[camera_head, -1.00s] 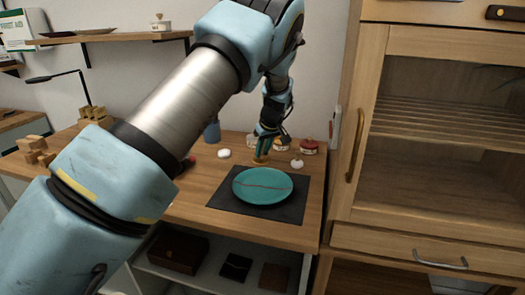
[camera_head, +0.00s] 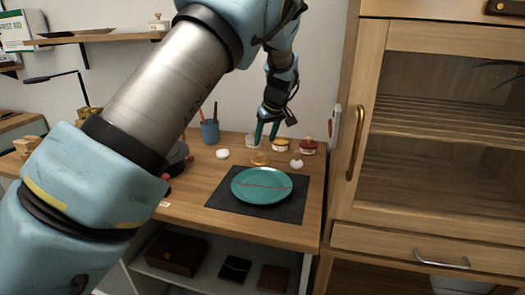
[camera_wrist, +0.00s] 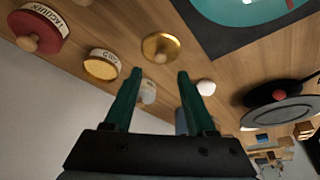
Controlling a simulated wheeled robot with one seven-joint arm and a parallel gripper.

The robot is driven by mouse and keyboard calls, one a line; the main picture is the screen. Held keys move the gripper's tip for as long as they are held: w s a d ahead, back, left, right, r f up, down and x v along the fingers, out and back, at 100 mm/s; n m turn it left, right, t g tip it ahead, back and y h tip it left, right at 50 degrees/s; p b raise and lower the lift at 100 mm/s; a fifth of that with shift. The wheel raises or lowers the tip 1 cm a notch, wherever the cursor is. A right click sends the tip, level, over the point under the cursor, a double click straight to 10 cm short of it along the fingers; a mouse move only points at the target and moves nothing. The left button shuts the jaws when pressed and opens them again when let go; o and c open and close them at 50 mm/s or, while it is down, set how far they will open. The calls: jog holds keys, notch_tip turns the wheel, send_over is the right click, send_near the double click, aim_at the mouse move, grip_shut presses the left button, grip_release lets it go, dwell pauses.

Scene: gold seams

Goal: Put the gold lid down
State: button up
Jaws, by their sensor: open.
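The gold lid (camera_head: 260,158) lies on the wooden table, just behind the teal plate. In the wrist view the lid (camera_wrist: 160,47) is a shiny gold disc with a round knob, resting flat on the wood. My gripper (camera_head: 267,136) is above and behind the lid, apart from it. In the wrist view my gripper (camera_wrist: 160,75) shows two green fingers spread wide with nothing between them; the lid lies beyond their tips.
The teal plate (camera_head: 261,185) with a red seam sits on a dark mat (camera_head: 226,199). A yellow-topped jar (camera_head: 281,145), a red jar (camera_head: 308,147) and small white pieces stand around the lid. A blue cup (camera_head: 210,132) is at left. A wooden cabinet (camera_head: 425,235) bounds the right.

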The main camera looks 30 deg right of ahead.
jog(key=v, duration=0.6)
jog(key=w+a+f+g, duration=0.1)
jog(key=a+f+g, duration=0.15)
jog(key=a, duration=2.45)
jog(key=s+a+f+m, duration=0.1)
jog(key=s+a+f, duration=0.2)
jog(key=s+a, duration=1.2)
jog(key=a, duration=0.3)
jog(key=shift+s+m+b, duration=0.2)
jog(key=shift+m+b, duration=0.1)
jog(key=shift+b, duration=0.1)
